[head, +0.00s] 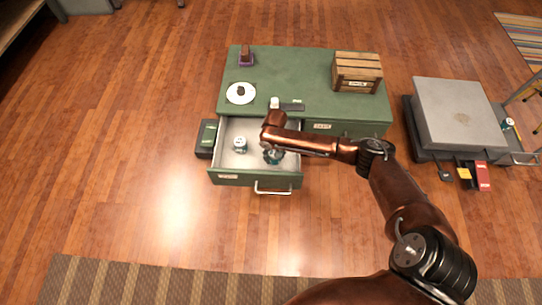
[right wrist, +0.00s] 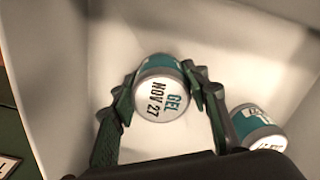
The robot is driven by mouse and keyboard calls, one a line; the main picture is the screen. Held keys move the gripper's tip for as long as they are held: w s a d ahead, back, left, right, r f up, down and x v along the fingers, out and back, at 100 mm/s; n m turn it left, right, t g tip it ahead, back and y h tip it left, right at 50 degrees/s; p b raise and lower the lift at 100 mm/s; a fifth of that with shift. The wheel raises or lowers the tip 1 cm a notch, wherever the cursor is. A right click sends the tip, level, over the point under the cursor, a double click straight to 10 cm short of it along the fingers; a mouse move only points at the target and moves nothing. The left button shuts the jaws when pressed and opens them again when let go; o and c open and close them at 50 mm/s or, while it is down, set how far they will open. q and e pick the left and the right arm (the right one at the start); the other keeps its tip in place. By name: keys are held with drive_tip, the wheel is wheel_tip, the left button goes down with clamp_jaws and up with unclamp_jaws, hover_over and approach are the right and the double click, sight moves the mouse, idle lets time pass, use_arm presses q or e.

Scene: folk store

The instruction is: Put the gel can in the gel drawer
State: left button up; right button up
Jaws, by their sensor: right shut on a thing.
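A can with a teal side and a white lid printed "GEL NOV 27" (right wrist: 160,98) is between the fingers of my right gripper (right wrist: 160,92), which is shut on it. In the head view my right gripper (head: 273,156) is inside the open drawer (head: 225,162) of the green cabinet, and the arm hides most of the held can. A second teal-and-white can (head: 240,144) stands in the drawer to the left; it also shows at the lower right of the right wrist view (right wrist: 258,130). My left gripper is not in view.
The green cabinet top (head: 300,75) bears a wooden crate (head: 357,72), a white plate (head: 240,93) and small items. A grey cabinet (head: 460,115) stands at the right, with red and yellow items before it. Open wood floor lies in front of the drawer.

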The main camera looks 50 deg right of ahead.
drive_tip(key=shift+f, duration=0.1)
idle(0.3)
drive_tip(key=o, duration=1.3)
drive_tip(key=shift+f, duration=0.1)
drive_tip(key=shift+r, duration=0.5)
wheel_tip(320, 180, up, 6)
drive_tip(key=p, duration=0.4)
drive_tip(key=shift+w+r, duration=0.1)
drive_tip(key=shift+r, duration=0.15)
wheel_tip(320, 180, up, 5)
drive_tip(key=p, duration=0.2)
drive_tip(key=shift+f+p, duration=0.2)
drive_tip(key=shift+p, duration=0.1)
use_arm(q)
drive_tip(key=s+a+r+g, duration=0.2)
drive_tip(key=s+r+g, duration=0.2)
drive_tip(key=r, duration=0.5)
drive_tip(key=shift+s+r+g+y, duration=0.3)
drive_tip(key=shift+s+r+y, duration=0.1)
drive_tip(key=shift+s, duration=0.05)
use_arm(e)
drive_tip(key=shift+r, duration=0.1)
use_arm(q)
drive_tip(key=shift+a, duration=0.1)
